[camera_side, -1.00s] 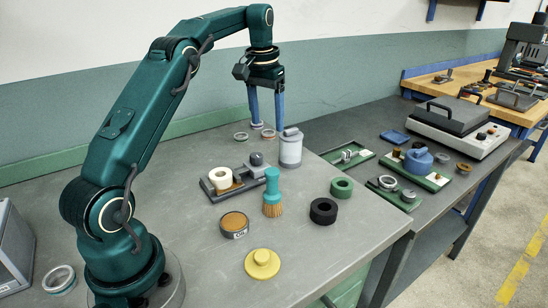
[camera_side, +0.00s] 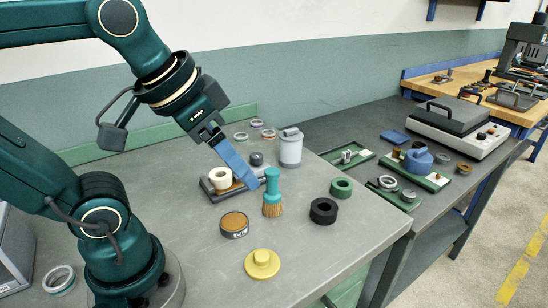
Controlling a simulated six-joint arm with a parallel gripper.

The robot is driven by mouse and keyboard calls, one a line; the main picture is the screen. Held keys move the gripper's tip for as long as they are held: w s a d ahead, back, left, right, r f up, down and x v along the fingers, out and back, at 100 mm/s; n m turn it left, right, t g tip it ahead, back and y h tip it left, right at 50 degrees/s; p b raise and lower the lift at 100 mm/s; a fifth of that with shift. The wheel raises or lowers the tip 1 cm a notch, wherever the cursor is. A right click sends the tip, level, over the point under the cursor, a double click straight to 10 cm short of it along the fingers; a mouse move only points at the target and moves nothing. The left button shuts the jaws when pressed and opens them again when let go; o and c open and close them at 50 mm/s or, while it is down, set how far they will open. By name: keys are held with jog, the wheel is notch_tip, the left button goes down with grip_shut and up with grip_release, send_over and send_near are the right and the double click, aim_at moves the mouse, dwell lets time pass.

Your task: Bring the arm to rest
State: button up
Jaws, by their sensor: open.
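My gripper (camera_side: 245,178) hangs above the grey table (camera_side: 330,250) and points down and to the right. Its blue fingers overlap in this view, and I see nothing held between them. In the picture the fingertips lie over the area between the black fixture (camera_side: 207,190) with the cream ring (camera_side: 220,178) and the teal-handled brush (camera_side: 272,192). I cannot tell how high above them they are. My arm is folded back toward the left, with its elbow out of the picture.
A grey canister (camera_side: 290,148), a round tin (camera_side: 234,225), a yellow knob (camera_side: 262,264), a black ring (camera_side: 323,211) and a green ring (camera_side: 341,187) stand on the table. Small rings (camera_side: 256,123) lie at the back. A second bench (camera_side: 345,120) with trays is at right.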

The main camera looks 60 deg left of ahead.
jog(key=f, duration=0.1)
jog(key=s+f, duration=0.1)
jog(key=f, duration=0.1)
jog(key=s+f, duration=0.1)
jog(key=shift+d+f, duration=0.15)
jog(key=shift+f, duration=0.1)
dwell(0.6)
